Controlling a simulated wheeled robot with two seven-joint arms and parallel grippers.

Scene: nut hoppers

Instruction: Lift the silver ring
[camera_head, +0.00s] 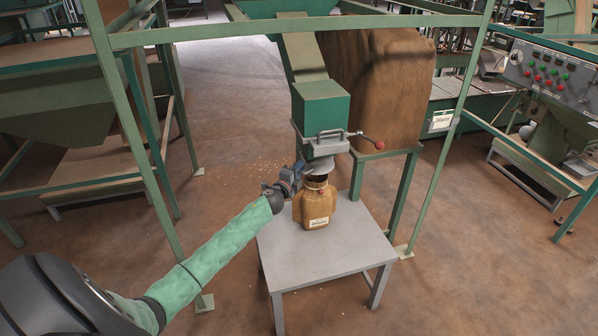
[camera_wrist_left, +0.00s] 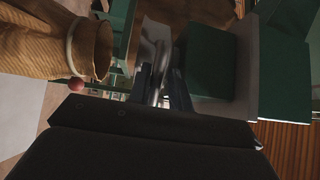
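The silver ring (camera_head: 321,166) sits around the spout under the green hopper box, just above the mouth of a brown sack (camera_head: 314,206). My left gripper (camera_head: 296,175) is at the left side of the spout, level with the ring. In the left wrist view, my left gripper's (camera_wrist_left: 163,82) dark fingers point up, close together, with a bright metal edge of the ring (camera_wrist_left: 156,72) between them. I cannot tell whether they press on it. The sack (camera_wrist_left: 45,40) is at the left of that view with its open mouth facing the spout. My right gripper is not in view.
The sack stands on a grey table (camera_head: 281,257). Green frame posts (camera_head: 140,150) stand to the left and right. Spilled nuts (camera_head: 262,165) lie on the floor behind.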

